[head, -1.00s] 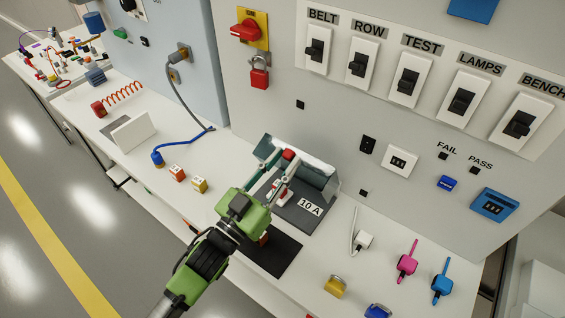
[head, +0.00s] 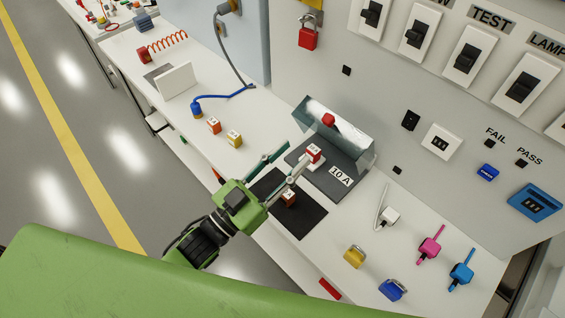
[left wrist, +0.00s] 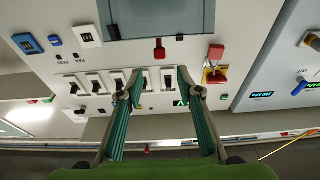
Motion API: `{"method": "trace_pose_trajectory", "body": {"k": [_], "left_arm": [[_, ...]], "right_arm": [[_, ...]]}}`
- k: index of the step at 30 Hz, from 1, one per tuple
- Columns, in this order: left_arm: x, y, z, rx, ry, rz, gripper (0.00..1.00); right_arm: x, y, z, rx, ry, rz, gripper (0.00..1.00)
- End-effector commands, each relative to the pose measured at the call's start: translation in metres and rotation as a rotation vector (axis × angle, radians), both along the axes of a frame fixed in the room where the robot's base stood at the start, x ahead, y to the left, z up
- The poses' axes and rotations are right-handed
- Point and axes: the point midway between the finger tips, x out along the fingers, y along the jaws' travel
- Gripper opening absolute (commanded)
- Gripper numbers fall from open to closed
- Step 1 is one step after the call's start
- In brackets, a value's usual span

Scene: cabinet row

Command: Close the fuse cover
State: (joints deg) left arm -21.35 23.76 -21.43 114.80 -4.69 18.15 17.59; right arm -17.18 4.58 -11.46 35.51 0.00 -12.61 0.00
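The clear fuse cover (head: 350,136) stands raised at the back of the dark fuse base (head: 336,187), with a red knob (head: 328,119) near its top. A white fuse with a red top (head: 314,154) sits on the base beside the "10 A" label (head: 341,176). My left gripper (head: 297,160) is open and empty in front of the base, its fingers apart from the cover. Its spread fingers also show in the left wrist view (left wrist: 160,80). My right gripper is not in view.
A black mat (head: 300,223) with a brown fuse (head: 289,198) lies in front of the base. The switch panel (head: 400,90) rises behind.

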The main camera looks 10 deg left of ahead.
Motion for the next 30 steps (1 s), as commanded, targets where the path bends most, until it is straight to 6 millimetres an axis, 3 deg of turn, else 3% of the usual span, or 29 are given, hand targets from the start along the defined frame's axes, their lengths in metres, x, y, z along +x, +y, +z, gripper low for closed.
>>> {"method": "trace_pose_trajectory", "body": {"k": [6, 15, 19, 20, 23, 30], "left_arm": [[-0.015, 0.010, -0.004, -0.001, 0.001, 0.000, 0.33], [-0.016, 0.011, -0.004, -0.001, -0.001, 0.000, 0.33], [-0.014, 0.012, -0.006, 0.006, 0.014, 0.011, 0.00], [-0.013, 0.012, -0.008, 0.012, 0.024, 0.019, 0.00], [-0.005, 0.018, -0.019, 0.050, 0.092, 0.066, 0.00], [0.006, 0.048, -0.070, 0.200, 0.389, 0.230, 0.00]], "right_arm": [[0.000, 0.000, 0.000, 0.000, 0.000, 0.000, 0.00], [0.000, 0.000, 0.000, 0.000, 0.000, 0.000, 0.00], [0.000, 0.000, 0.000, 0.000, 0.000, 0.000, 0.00], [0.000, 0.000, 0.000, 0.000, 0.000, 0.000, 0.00], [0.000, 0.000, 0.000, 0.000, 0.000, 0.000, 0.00], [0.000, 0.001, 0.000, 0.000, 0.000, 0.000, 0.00]]}}
